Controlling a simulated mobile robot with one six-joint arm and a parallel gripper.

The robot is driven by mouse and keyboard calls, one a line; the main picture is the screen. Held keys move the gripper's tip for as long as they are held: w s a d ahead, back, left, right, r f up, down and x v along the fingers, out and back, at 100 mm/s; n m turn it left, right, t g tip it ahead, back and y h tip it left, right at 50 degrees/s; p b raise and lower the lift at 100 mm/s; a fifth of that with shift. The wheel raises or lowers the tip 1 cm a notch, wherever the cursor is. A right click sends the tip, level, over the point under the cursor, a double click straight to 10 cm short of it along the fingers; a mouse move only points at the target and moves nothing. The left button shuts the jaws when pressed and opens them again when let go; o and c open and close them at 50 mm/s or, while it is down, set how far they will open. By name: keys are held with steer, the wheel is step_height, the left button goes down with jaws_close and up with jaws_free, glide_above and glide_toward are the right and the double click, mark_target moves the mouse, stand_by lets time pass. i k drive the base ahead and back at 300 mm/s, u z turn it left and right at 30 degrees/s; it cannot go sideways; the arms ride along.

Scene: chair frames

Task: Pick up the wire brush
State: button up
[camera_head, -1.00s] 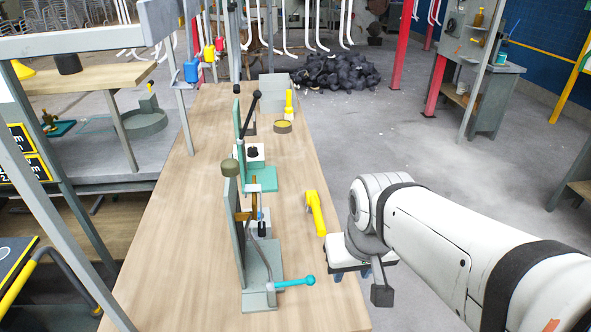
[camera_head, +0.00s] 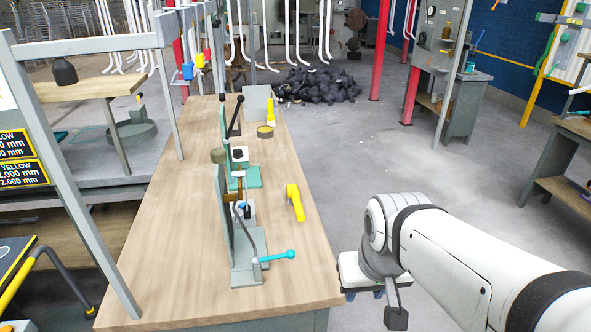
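A yellow-handled tool (camera_head: 295,203), which may be the wire brush, lies on the wooden workbench (camera_head: 180,235) near its right edge. Its working end is too small to make out. A second yellow item (camera_head: 270,112) stands farther back on the bench, and I cannot tell what it is. My gripper (camera_head: 365,294) is just off the bench's right edge, nearer to me and to the right of the yellow-handled tool. Its small dark fingers point down and look apart, with nothing seen between them. It does not touch the tool.
A grey fixture with a cyan-knobbed lever (camera_head: 275,257) stands left of the tool. A green clamp (camera_head: 245,177) and a round tin (camera_head: 265,131) are farther back. A grey frame (camera_head: 75,160) rises along the left. The floor right of the bench is open.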

mark_target(293, 195)
steer(key=z, duration=1.9)
steer(key=i, duration=2.4)
steer(key=u, duration=1.65)
steer(key=k, duration=0.1)
steer(key=u, duration=2.2)
steer(key=i, duration=0.8)
steer(key=z, duration=0.05)
